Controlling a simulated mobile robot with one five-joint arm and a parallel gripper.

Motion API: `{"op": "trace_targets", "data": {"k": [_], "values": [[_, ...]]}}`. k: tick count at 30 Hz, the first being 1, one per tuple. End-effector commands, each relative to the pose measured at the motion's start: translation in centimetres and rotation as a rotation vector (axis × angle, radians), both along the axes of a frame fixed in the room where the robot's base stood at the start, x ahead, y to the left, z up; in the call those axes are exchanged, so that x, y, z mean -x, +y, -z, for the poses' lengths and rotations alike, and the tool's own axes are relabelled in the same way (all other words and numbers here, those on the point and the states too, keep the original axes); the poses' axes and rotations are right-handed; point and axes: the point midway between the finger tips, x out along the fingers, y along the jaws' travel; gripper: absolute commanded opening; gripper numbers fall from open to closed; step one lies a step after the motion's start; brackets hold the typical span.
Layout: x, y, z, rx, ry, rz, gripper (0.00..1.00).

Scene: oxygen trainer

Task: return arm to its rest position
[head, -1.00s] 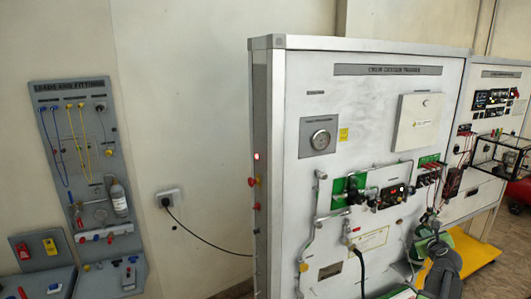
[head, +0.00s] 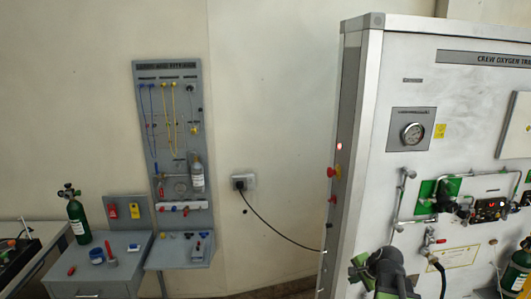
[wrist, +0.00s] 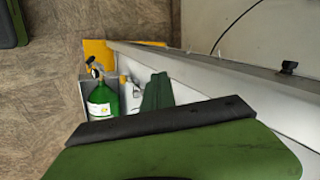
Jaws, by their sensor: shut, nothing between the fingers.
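My arm, dark grey and green, rises at the bottom right of the head view, in front of the lower left of the white oxygen trainer panel (head: 410,190). Its fingertips are hard to pick out there. In the wrist view my gripper (wrist: 160,120), green with a dark edge, fills the bottom of the picture. It is shut and holds nothing. Beyond it, apart from it, a green cylinder (wrist: 103,101) with a white label stands in a grey holder beside the trainer's base.
A grey leads and fittings board (head: 150,75) hangs on the wall at left. A grey bench (head: 122,266) below bears a green cylinder (head: 77,220). A black cable (head: 270,228) runs from the wall socket (head: 244,182) to the trainer. Bare floor (wrist: 40,80) shows at left in the wrist view.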

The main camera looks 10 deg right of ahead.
Motion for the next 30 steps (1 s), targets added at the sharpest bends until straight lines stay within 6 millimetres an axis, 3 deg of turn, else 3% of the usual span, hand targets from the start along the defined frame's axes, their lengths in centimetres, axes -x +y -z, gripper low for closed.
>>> {"op": "trace_targets", "data": {"k": [1, 3, 6, 10, 15, 30], "values": [[0.6, 4.5, 1.9, 0.063, 0.06, -0.166, 0.0], [2.3, 10.0, 3.8, 0.161, 0.152, -0.425, 0.0], [5.3, 16.4, 5.9, 0.284, 0.272, -0.776, 0.0], [8.6, 21.0, 7.0, 0.385, 0.38, -1.091, 0.0], [10.0, 22.2, 7.1, 0.422, 0.427, -1.223, 0.0], [9.9, 22.1, 7.1, 0.42, 0.424, -1.218, 0.0]]}}
